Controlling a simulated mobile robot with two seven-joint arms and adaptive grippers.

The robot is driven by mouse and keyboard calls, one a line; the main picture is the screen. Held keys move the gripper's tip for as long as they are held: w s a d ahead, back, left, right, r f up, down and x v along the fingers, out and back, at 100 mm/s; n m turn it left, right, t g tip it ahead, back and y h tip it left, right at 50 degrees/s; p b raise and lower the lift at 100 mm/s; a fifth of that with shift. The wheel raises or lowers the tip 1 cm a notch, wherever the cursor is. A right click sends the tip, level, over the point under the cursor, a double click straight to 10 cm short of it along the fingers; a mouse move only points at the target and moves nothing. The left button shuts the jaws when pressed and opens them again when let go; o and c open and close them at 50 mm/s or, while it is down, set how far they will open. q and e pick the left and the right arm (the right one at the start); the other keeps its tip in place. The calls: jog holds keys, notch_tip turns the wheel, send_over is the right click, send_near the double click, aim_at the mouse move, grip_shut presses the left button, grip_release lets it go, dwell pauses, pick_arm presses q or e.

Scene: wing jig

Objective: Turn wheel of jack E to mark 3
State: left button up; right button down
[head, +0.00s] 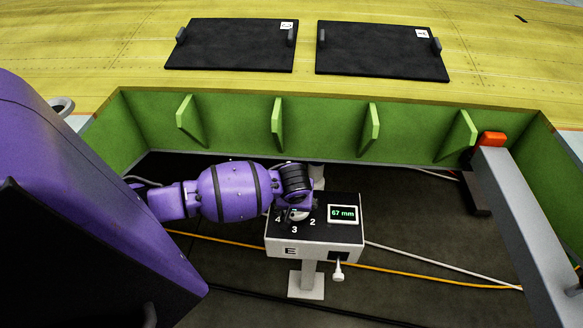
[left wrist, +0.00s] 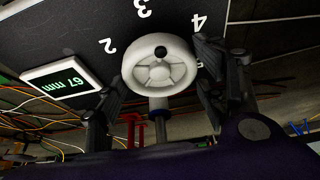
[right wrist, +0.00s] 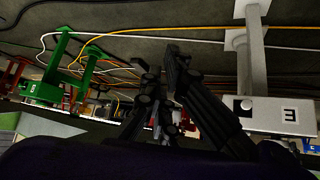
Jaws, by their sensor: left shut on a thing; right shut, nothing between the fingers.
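Jack E (head: 313,240) is a white box with a black top on a post, marked E on its front. Its display (head: 343,214) reads 67 mm, also seen in the left wrist view (left wrist: 63,83). The white wheel (left wrist: 160,68) lies between the fingers of my left gripper (left wrist: 158,85), which is shut on it. The wheel's dark knob (left wrist: 160,52) is on the side facing the numbers, roughly towards 3 and 4. In the head view the wheel (head: 297,215) is partly hidden by the gripper. My right gripper (right wrist: 165,70) is shut and empty; jack E (right wrist: 275,114) shows to its right.
Green ribbed walls (head: 240,125) enclose the bay. A grey beam (head: 525,225) stands at the right, near a red-orange block (head: 491,139). Two black panels (head: 232,45) lie on the yellow skin behind. Cables cross the floor. A green jack (right wrist: 45,88) shows in the right wrist view.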

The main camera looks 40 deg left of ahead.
pick_arm(q)
jog(key=shift+w+d+r+n+y+p, duration=0.15)
jog(key=shift+n+y+p, duration=0.25)
jog(key=shift+n+p, duration=0.65)
pick_arm(e)
jog(key=shift+w+a+r, duration=0.15)
jog(key=shift+a+r, duration=0.15)
jog(key=shift+r, duration=0.2)
jog(key=shift+w+a+r, duration=0.1)
jog(key=shift+a+r, duration=0.15)
jog(key=shift+r, duration=0.2)
pick_arm(q)
jog(key=shift+n, duration=0.25)
pick_arm(e)
jog(key=shift+s+d, duration=0.1)
jog(key=shift+s, duration=0.15)
pick_arm(q)
jog(key=o, duration=1)
jog(key=shift+o, duration=0.6)
pick_arm(e)
jog(key=shift+w+r, duration=0.1)
jog(key=shift+w, duration=0.1)
pick_arm(q)
jog(key=v, duration=1.1)
jog(key=shift+r, duration=0.4)
pick_arm(e)
jog(key=shift+w, duration=0.1)
